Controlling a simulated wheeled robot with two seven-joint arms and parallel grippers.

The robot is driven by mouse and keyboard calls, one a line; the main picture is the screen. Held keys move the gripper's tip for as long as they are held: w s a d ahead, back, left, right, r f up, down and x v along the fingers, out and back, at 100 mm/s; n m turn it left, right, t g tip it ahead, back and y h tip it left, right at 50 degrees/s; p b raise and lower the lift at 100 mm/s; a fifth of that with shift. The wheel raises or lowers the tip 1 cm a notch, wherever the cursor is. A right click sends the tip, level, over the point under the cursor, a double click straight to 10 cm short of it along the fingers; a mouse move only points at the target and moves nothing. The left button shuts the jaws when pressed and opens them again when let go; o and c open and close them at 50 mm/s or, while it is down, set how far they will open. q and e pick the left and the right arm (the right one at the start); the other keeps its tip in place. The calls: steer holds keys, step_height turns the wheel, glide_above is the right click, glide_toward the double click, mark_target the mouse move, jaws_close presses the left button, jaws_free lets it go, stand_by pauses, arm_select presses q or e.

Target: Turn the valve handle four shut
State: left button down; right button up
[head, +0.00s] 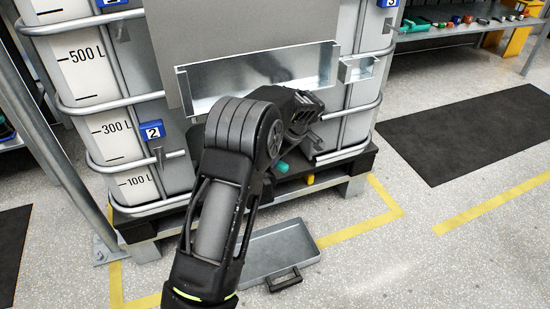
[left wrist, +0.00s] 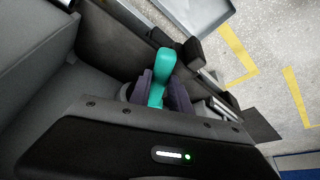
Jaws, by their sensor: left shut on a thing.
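A teal valve handle (head: 283,167) sits low at the front of the white tank, just above the pallet. It also shows in the left wrist view (left wrist: 161,75), standing up between my fingers. I see no number four label, so I cannot confirm its number. My left gripper (left wrist: 162,95) is shut on the teal handle, with a dark finger on each side of its lower part. In the head view my own arm hides most of the gripper and the valve body. My right gripper is in neither view.
The caged tank (head: 100,130) stands on a dark pallet (head: 350,165); blue tag 2 (head: 152,130) is on its left. A metal trough (head: 255,80) is on its front. A grey drip tray (head: 275,250) lies on the floor below. Open floor and a black mat (head: 470,130) lie right.

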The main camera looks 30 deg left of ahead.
arm_select(q)
steer(key=shift+w+n, duration=0.25)
steer(key=shift+n, duration=0.05)
steer(key=c, duration=1.2)
jaws_free()
steer(key=p+v, duration=0.2)
steer(key=v, duration=0.4)
steer(key=shift+d+r, duration=0.1)
steer(key=shift+r, duration=0.25)
steer(key=shift+d+r+p, duration=0.25)
steer(key=shift+r+p, duration=0.05)
steer(key=shift+r, duration=0.2)
